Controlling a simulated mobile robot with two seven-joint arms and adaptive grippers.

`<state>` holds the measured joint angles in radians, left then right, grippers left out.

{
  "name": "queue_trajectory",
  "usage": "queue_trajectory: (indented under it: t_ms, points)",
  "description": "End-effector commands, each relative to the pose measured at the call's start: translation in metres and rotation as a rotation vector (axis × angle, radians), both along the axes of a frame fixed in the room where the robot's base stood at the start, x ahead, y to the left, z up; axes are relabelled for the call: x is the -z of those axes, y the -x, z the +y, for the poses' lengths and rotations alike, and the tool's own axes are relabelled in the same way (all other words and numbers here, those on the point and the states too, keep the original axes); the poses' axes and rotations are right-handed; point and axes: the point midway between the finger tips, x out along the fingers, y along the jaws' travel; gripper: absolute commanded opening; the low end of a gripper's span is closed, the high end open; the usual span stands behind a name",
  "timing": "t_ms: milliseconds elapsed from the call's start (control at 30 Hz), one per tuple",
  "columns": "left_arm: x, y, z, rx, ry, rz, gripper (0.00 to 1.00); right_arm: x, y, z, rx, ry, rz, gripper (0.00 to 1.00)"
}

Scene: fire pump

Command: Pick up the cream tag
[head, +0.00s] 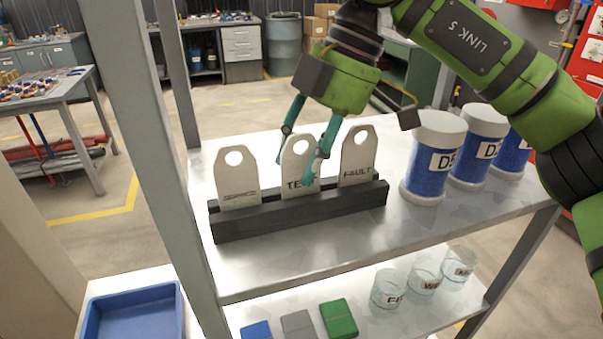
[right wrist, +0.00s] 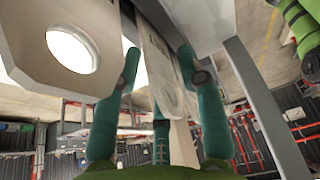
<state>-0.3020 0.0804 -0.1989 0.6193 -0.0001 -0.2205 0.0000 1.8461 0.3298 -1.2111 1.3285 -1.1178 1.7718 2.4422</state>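Three pale tags with round holes stand upright in a black slotted rack (head: 300,213) on the metal shelf. The left tag (head: 236,178) has small print I cannot read. The middle tag (head: 297,168) looks the creamiest and reads "TE…", the rest hidden by a finger. The right tag (head: 358,155) reads "FAULT". My left gripper is not in view.
Blue-and-white labelled jars (head: 430,165) stand close to the right of the rack. The lower shelf holds glass beakers (head: 389,290) and coloured blocks (head: 338,318). A shelf post (head: 160,150) rises left of the rack. A blue tray (head: 133,312) lies at lower left.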

Motion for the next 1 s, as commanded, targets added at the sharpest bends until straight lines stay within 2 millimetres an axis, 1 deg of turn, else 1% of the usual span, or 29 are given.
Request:
queue_trajectory:
  t_ms: [33,133,400,467,500,1000]
  points:
    - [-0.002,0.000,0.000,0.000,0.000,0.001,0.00,0.006,0.001,0.002,-0.001,0.002,0.001,0.40]
    - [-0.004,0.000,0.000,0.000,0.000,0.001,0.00,0.015,0.002,0.005,0.001,0.001,0.001,0.40]
    - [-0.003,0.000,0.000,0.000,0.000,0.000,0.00,0.018,0.002,0.007,0.002,-0.001,-0.001,0.40]
    - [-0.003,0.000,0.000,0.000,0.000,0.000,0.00,0.018,0.002,0.007,0.002,-0.001,-0.001,0.16]
    - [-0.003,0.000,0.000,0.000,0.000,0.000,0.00,0.018,0.002,0.007,0.002,-0.001,-0.001,0.00]
    - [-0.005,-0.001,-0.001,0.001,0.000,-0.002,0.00,0.016,0.001,0.006,0.002,-0.001,-0.001,0.00]
